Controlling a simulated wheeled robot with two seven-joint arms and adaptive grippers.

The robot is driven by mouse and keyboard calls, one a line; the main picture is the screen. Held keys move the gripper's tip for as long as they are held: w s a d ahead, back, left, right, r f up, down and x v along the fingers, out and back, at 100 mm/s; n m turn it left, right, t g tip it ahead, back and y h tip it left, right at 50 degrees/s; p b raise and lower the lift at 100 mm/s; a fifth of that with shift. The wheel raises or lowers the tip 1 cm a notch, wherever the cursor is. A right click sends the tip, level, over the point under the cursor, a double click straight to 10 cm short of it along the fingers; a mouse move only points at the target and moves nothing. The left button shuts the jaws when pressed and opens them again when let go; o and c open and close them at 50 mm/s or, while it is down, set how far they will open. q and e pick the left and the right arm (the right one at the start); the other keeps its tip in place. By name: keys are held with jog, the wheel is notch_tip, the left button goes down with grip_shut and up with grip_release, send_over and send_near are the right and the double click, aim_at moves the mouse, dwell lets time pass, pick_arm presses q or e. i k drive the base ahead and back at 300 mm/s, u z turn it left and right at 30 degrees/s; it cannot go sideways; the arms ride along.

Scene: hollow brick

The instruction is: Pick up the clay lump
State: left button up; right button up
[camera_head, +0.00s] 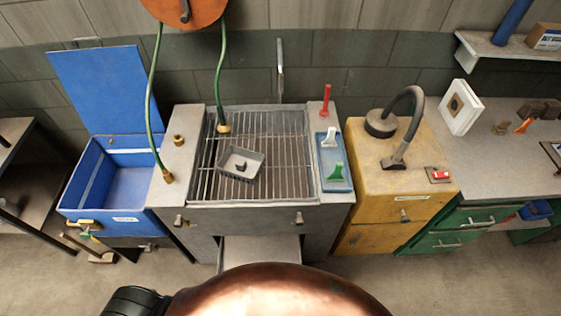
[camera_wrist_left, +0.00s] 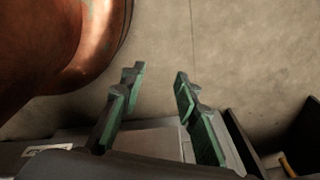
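No thing is plainly recognisable as the clay lump. A small grey open box (camera_head: 228,172) sits on the wire grate of the grey sink unit in the head view, and a small dark piece (camera_head: 241,166) shows inside it; I cannot tell whether that is clay. My left gripper (camera_wrist_left: 157,76) shows in the left wrist view with its green-padded fingers apart and nothing between them. It is over bare floor, beside my copper-coloured body. My right gripper is not in view.
The grate (camera_head: 285,160) is otherwise mostly clear. A blue tray (camera_head: 333,178) with brushes lies on the unit's right side. A blue bin (camera_head: 125,188) with raised lid stands left, a yellow cabinet (camera_head: 375,195) right. A counter (camera_head: 490,165) with small items is farther right. Green hoses hang above.

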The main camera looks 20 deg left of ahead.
aim_at(240, 164)
jog(key=z, duration=0.2)
jog(key=k, duration=1.45)
jog(key=u, duration=1.25)
jog(key=i, duration=1)
